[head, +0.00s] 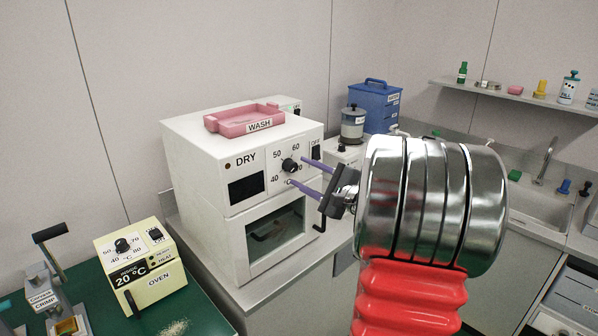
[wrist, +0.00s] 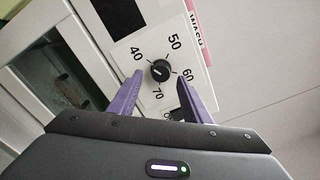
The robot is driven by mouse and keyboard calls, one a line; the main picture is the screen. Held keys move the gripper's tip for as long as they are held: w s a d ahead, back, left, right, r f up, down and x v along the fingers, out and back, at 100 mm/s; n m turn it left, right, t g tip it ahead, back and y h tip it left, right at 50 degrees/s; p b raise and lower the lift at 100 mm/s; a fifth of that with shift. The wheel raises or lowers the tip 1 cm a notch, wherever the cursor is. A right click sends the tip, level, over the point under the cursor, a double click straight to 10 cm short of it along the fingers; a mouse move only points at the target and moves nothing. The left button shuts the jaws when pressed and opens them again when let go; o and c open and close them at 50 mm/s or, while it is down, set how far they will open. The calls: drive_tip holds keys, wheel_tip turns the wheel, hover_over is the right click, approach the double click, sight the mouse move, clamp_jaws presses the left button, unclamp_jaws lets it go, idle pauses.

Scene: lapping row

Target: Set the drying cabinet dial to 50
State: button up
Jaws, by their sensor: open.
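The white drying cabinet (head: 230,215) is labelled DRY and stands on the counter. Its black round dial (head: 290,165) sits on a white panel marked 40, 50, 60 and 70. In the wrist view the dial (wrist: 160,70) has a small white mark, but I cannot tell surely which number it points to. My gripper (head: 297,172) is open in front of the panel. In the wrist view its purple fingers (wrist: 161,76) lie on either side of the dial, apart from it. One finger partly covers the panel's 70 side in the head view.
A pink WASH tray (head: 228,122) lies on the cabinet top. A dark OFF switch (head: 316,152) is right of the dial. A cream oven (head: 150,268) with its own dial stands on the green bench. A blue container (head: 376,105) and a jar (head: 353,122) stand behind.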

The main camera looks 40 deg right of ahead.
sight(291, 166)
drive_tip(key=shift+w, duration=1.35)
drive_tip(key=c, duration=1)
drive_tip(key=shift+c, duration=0.2)
